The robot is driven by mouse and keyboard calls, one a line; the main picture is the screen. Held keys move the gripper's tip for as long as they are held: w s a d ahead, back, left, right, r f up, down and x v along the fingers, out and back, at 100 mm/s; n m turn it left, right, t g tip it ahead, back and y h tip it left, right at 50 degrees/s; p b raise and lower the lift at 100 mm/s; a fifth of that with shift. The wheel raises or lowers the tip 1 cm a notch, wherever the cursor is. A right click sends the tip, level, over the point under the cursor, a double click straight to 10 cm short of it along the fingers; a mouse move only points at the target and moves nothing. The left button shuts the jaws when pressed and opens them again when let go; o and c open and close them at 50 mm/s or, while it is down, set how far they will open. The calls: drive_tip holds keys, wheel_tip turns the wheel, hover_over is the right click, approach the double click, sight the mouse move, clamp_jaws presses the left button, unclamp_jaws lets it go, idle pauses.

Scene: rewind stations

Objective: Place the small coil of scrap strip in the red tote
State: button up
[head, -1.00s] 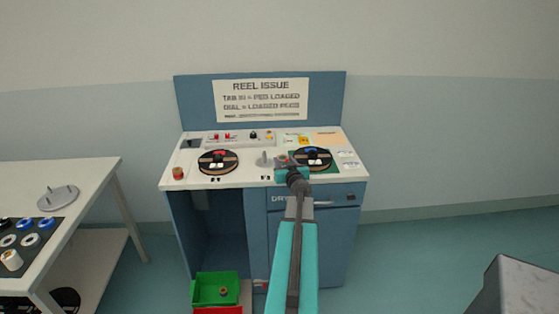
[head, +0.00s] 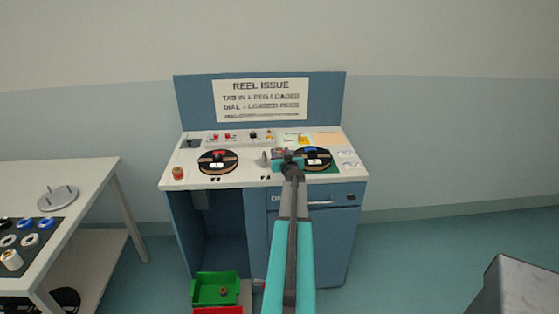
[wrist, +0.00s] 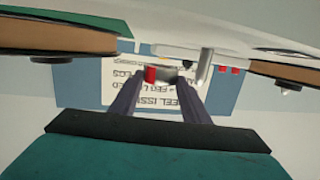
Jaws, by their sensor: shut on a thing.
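My gripper (head: 283,155) reaches over the worktop of the blue station, between the two reels. The red tote (head: 218,310) is low in front of the station, cut off by the bottom edge.
A green tote (head: 229,300) with a small reddish ring in it sits just behind the red tote. A left reel (head: 205,168), a right reel (head: 325,155), a grey post (head: 264,159) and an orange-red cylinder (head: 178,173) stand on the worktop. A table (head: 95,180) is at left.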

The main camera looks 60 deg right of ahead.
drive_tip(key=shift+w+d, duration=0.4)
drive_tip(key=shift+s+a+f+b, duration=0.1)
drive_tip(key=shift+f+b, duration=0.7)
drive_tip(key=shift+f, duration=1)
drive_tip(key=shift+f, duration=0.15)
drive_tip(key=o, duration=1.1)
drive_tip(key=shift+r, duration=0.2)
drive_tip(key=shift+v, duration=5.95)
